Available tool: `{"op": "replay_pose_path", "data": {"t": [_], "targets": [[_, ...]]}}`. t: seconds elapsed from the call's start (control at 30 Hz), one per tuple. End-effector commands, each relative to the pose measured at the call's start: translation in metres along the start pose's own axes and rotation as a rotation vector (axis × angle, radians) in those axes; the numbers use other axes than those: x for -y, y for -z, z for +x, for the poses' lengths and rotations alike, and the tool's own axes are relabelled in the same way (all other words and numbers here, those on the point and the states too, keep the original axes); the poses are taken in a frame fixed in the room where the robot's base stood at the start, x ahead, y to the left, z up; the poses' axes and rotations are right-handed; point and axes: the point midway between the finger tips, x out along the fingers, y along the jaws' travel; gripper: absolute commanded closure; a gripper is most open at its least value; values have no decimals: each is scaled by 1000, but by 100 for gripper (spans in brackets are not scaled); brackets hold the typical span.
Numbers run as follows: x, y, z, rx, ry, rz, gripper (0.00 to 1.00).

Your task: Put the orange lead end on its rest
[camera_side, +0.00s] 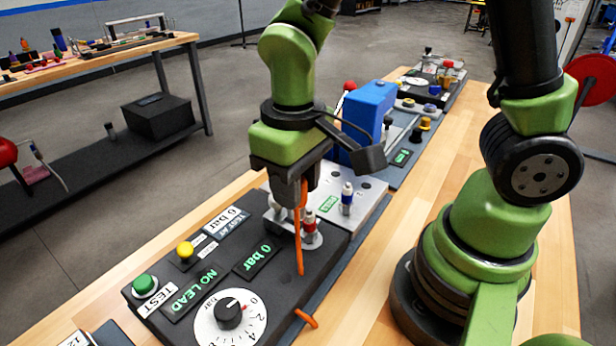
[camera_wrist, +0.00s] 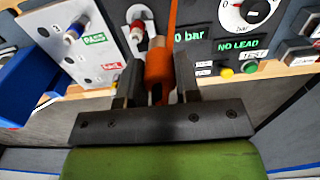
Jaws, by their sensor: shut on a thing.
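My gripper (camera_side: 300,180) points down over the black test panel (camera_side: 178,328). It is shut on the orange lead end (camera_wrist: 158,68), which stands between the two fingers in the wrist view. The orange lead (camera_side: 298,250) hangs from the gripper toward the panel, and another piece of it shows at the panel's near edge. A red and metal fitting (camera_side: 309,226) stands upright on a round pale base close to the gripper; it also shows in the wrist view (camera_wrist: 137,27). I cannot tell which part is the lead's rest.
The panel has a pressure dial (camera_side: 231,315), a green button (camera_side: 144,284), a yellow button (camera_side: 185,249) and a "NO LEAD" display (camera_side: 193,293). Behind the gripper are a grey plate (camera_side: 372,192) with a blue and white fitting (camera_side: 347,198), and a tall blue box (camera_side: 368,112).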

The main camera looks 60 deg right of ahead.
Motion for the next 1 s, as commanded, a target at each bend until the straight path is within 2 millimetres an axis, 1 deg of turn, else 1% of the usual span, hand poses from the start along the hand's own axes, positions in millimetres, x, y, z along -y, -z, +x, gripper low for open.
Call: {"op": "replay_pose_path", "data": {"t": [0.03, 0.1, 0.2, 0.27, 0.37, 0.7, 0.83, 1.0], "targets": [[13, -2, 3, 2, -1, -12, 100], [27, -6, 6, 3, -1, -10, 100], [41, -10, 10, 1, 0, -6, 100], [46, -11, 12, 2, -1, -3, 100], [48, -12, 18, 2, -2, 0, 100], [47, -12, 49, 4, -2, 2, 100], [47, -12, 56, 3, -2, 1, 100], [47, -12, 59, 1, 0, 1, 100]]}}
